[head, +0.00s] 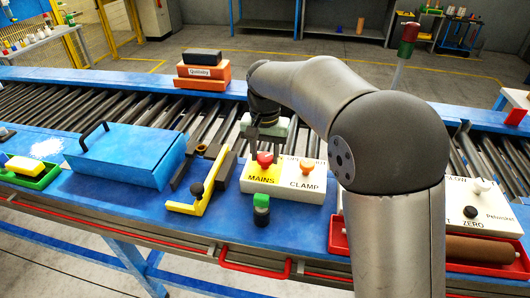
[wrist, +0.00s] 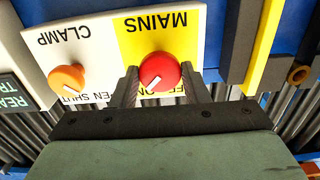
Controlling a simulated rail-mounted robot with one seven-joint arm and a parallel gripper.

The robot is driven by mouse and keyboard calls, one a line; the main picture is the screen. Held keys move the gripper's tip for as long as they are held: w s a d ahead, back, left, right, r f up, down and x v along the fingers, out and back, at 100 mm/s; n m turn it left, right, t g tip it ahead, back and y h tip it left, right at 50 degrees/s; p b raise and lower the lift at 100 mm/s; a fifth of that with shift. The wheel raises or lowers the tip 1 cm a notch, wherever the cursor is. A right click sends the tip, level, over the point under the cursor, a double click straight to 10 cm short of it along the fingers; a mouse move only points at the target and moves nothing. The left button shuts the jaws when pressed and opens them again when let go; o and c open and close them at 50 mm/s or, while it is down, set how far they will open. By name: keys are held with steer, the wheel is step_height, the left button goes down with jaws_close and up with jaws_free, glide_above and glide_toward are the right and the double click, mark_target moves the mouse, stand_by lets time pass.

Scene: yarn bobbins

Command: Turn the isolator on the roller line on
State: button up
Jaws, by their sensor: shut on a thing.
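The isolator is a red knob (wrist: 160,70) on the yellow plate marked MAINS (wrist: 188,38). In the head view the red knob (head: 265,159) and the plate (head: 261,183) are on the left half of a white panel. My gripper (wrist: 160,84) has one finger on each side of the knob and is shut on it; it also shows in the head view (head: 266,142), reaching down from behind the panel. The knob's white mark points to the lower left in the wrist view. The position labels beside it are partly hidden by the fingers.
An orange CLAMP knob (wrist: 67,78) sits close beside it on the same panel. A blue box (head: 125,155) and a red tray (head: 470,262) flank the area.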

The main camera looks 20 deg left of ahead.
mark_target(265, 157)
steer(key=o, duration=1)
steer(key=shift+r, duration=0.1)
step_height(265, 157, up, 17)
steer(key=shift+r, duration=0.2)
steer(key=s+d+f, duration=0.3)
steer(key=d, duration=0.6)
steer(key=s+d+f, duration=0.3)
steer(key=d, duration=0.5)
steer(key=shift+t, duration=0.5)
steer(key=s+d+f, duration=0.4)
steer(key=s, duration=0.2)
steer(key=s+d+f, duration=0.5)
steer(key=s, duration=0.1)
steer(key=s+d+f, duration=0.4)
steer(key=s+f, duration=0.1)
steer(key=s, duration=0.1)
steer(key=shift+d+f, duration=0.15)
steer(key=shift+f, duration=0.1)
